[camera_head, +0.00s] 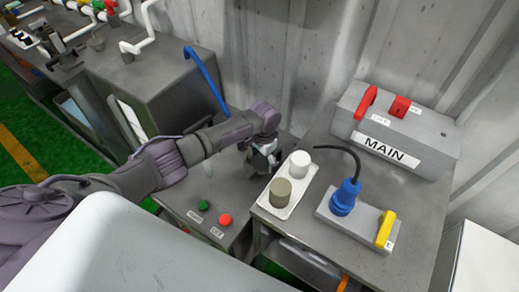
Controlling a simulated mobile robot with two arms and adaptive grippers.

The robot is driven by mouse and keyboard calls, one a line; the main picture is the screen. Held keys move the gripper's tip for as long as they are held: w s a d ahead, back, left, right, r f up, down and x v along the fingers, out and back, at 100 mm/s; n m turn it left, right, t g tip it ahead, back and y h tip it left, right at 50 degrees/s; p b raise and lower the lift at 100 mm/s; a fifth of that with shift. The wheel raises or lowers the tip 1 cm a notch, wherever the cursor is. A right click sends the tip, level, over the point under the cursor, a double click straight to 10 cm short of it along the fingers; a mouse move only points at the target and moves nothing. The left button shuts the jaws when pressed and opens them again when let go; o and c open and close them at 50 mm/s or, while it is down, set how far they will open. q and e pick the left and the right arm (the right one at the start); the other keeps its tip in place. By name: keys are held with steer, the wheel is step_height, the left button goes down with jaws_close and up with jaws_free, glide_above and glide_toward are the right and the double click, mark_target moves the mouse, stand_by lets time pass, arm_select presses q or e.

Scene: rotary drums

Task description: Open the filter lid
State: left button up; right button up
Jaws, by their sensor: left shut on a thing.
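My left gripper (263,160) reaches in over the grey cabinet top (185,192), close to the wall and left of a white tray. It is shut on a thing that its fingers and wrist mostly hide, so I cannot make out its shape. I cannot pick out the filter lid for certain; the spot under the gripper is covered. My right gripper is not in view.
The white tray (266,207) holds a beige cylinder (281,191) and a white one (300,163), close beside the gripper. Green (204,204) and red (225,220) buttons sit in front. A blue plug (345,196), yellow switch (385,229) and MAIN box (425,135) stand right; a blue bar (207,81) rises behind.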

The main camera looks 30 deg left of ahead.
mark_target(268, 163)
arm_select(q)
steer(key=shift+d+n+p, duration=0.65)
steer(key=shift+d+n, duration=0.15)
steer(key=shift+n, duration=0.1)
steer(key=o, duration=1.6)
steer(key=shift+c, duration=0.2)
step_height(268, 163, up, 12)
